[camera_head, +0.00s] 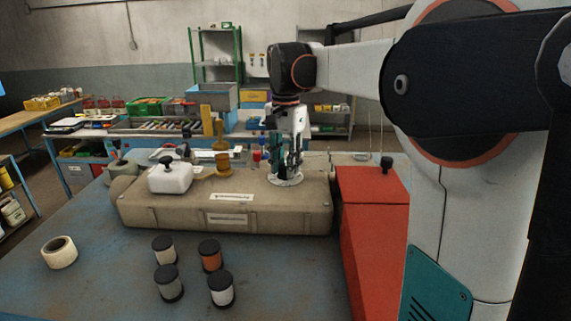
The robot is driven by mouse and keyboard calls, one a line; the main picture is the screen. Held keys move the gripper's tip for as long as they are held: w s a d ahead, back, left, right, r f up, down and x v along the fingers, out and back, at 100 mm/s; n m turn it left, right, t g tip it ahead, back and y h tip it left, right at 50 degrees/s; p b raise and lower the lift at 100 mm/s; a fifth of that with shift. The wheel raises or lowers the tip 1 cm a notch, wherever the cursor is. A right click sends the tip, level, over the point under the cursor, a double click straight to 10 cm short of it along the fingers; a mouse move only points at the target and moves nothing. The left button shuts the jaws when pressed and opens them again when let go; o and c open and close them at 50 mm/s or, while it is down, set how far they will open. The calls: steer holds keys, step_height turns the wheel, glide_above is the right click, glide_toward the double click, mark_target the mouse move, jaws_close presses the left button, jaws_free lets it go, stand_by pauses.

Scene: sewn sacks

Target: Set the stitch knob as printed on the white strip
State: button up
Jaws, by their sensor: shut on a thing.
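A long beige sewing machine body (160,214) lies across the blue table. On its top, toward the right, a pale round dial plate (294,182) surrounds the spot where my gripper (285,174) reaches down. My gripper points downward and is shut on the stitch knob, which its fingers mostly hide. A white strip (232,197) with dark print sits on the upper front of the body, left of the dial. A second pale label (228,219) is lower on the front face. The print on both is too small to read.
A white block with a black knob (170,177) and a yellow-brown spool (222,162) stand on the machine's left. Several thread spools (210,256) and a tape roll (59,252) are in front. A red box (370,220) stands close on the right.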

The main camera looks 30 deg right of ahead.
mark_target(285, 166)
steer(key=shift+m, duration=0.7)
steer(key=o, duration=1.1)
steer(key=shift+r, duration=0.1)
step_height(285, 166, up, 12)
stand_by(0.4)
